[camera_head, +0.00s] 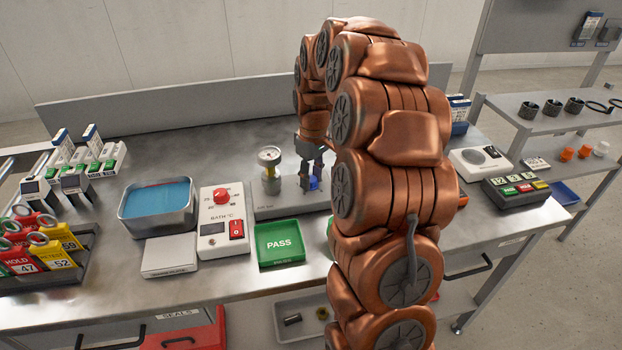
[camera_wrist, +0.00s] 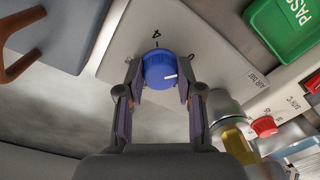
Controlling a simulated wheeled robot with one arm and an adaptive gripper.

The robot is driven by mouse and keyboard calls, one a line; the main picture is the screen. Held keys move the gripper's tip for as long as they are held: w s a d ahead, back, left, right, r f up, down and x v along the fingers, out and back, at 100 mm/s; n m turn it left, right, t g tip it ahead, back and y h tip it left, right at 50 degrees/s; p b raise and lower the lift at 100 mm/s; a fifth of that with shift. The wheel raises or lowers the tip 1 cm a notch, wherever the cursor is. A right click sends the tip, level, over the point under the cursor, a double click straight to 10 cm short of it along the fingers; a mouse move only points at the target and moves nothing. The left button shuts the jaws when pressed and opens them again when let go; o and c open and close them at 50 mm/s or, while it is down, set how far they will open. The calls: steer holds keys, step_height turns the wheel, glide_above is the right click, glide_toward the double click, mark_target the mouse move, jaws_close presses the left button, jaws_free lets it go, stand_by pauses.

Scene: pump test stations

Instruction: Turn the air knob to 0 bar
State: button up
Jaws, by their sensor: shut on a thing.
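The blue air knob (camera_wrist: 158,66) sits on a light grey plate (camera_wrist: 200,45) lettered "AIR BAR". My gripper (camera_wrist: 160,85) is shut on the knob, one finger on each side. The knob's white line points to the right in the wrist view. A "4" with a tick stands above the knob, and another small mark lies at its right, partly beside a finger. In the head view my gripper (camera_head: 311,172) reaches down over the blue knob (camera_head: 313,184), with the plate (camera_head: 285,203) below. A round gauge (camera_head: 269,157) stands on the plate left of the knob; its reading is too small to tell.
A green PASS tray (camera_head: 281,243) and the bath unit with a red knob (camera_head: 222,220) stand in front and left. A blue-filled basin (camera_head: 158,208) lies further left. My arm hides much of the bench to the right.

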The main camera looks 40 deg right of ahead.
mark_target(312, 177)
steer(key=shift+n, duration=0.3)
steer(key=o, duration=1.2)
steer(key=shift+c, duration=0.2)
steer(key=shift+r, duration=0.15)
step_height(312, 177, up, 12)
steer(key=shift+d, duration=0.3)
steer(key=shift+w, duration=0.1)
